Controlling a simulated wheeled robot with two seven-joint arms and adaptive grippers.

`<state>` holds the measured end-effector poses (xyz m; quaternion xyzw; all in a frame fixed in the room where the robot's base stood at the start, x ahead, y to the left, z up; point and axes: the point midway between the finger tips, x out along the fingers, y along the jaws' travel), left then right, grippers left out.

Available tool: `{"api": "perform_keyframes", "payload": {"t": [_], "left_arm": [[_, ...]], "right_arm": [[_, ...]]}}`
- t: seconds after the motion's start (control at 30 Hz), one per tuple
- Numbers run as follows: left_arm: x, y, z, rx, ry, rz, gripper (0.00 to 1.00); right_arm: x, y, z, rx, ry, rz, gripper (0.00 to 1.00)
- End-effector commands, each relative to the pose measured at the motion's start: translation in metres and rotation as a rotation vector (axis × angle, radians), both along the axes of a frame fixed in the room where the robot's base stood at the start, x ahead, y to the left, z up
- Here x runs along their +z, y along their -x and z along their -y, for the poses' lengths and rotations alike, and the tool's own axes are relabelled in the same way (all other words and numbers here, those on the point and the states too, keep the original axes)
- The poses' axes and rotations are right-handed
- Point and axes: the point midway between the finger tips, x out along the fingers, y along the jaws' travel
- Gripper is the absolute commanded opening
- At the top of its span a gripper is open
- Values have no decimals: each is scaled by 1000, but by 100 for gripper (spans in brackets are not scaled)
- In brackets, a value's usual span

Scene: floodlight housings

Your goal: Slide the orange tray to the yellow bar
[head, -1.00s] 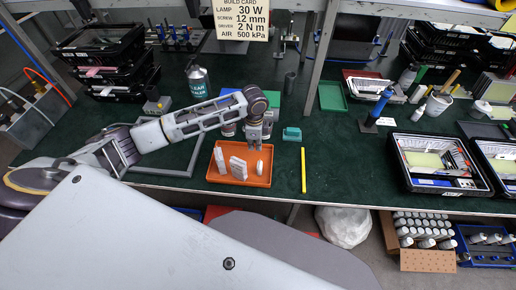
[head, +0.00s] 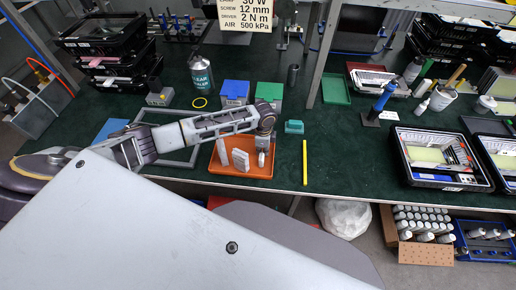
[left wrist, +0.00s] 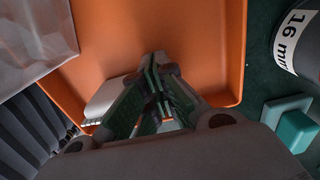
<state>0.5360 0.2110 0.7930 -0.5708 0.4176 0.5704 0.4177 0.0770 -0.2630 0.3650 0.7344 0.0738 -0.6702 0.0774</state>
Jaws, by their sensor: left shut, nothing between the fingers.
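The orange tray (head: 240,173) lies on the dark green bench top with several white parts (head: 240,159) in it. The yellow bar (head: 305,162) lies on the bench to the right of the tray, with a gap of bare surface between them. My left gripper (head: 262,153) is low at the right part of the tray. In the left wrist view the fingers (left wrist: 160,68) are shut and empty, over or inside the orange tray (left wrist: 205,40). I cannot tell whether they touch it. My right gripper is not in view.
A teal block (head: 294,127) sits behind the gap between tray and bar. Blue (head: 235,90) and green (head: 269,92) boxes stand behind the tray. A grey frame (head: 178,157) lies to its left. The bench right of the bar is clear up to a black bin (head: 440,181).

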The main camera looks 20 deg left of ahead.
Motion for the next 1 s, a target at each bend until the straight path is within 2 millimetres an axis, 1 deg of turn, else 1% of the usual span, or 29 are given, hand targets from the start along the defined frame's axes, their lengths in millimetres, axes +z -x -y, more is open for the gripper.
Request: {"api": "perform_keyframes", "payload": {"t": [0.1, 0.23, 0.77, 0.87, 1.0], "left_arm": [[1, -2, 9, -2, 0, 0, 0], [0, -4, 14, -1, -1, 0, 0], [0, -5, 18, -1, 0, 0, 0], [1, -7, 23, -1, 1, 0, 0], [1, -11, 35, -1, 2, 0, 0]], "right_arm": [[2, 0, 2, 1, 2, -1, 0], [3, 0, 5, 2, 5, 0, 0], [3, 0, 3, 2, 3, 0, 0], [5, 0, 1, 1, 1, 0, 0], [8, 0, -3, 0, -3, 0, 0]]}}
